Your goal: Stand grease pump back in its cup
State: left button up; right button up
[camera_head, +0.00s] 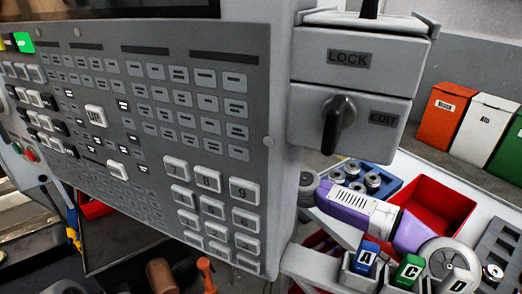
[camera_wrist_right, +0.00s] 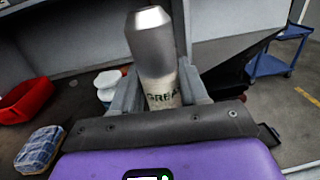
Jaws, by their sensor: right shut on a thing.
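The grease pump (camera_wrist_right: 153,50) shows in the right wrist view as a silvery cylinder with a tapered top and a pale band lettered "GREA", the rest of the word hidden. My right gripper (camera_wrist_right: 160,88) is shut on it, with one grey finger on each side. The pump's lower end is hidden behind the dark edge of the gripper. No cup for the pump can be made out in either view. My left gripper does not show in the head view.
A control panel (camera_head: 150,100) and a LOCK/EDIT switch box (camera_head: 350,62) fill much of the head view. A red tray (camera_head: 445,200) and lettered blocks (camera_head: 408,270) lie at right. In the wrist view, a red bin (camera_wrist_right: 14,112) is left and a blue cart (camera_wrist_right: 270,65) right.

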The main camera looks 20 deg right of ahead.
jog(key=shift+r, duration=0.1)
jog(key=o, duration=1.2)
jog(key=p+v, duration=0.1)
jog(key=v, duration=1.1)
jog(key=shift+p, duration=0.4)
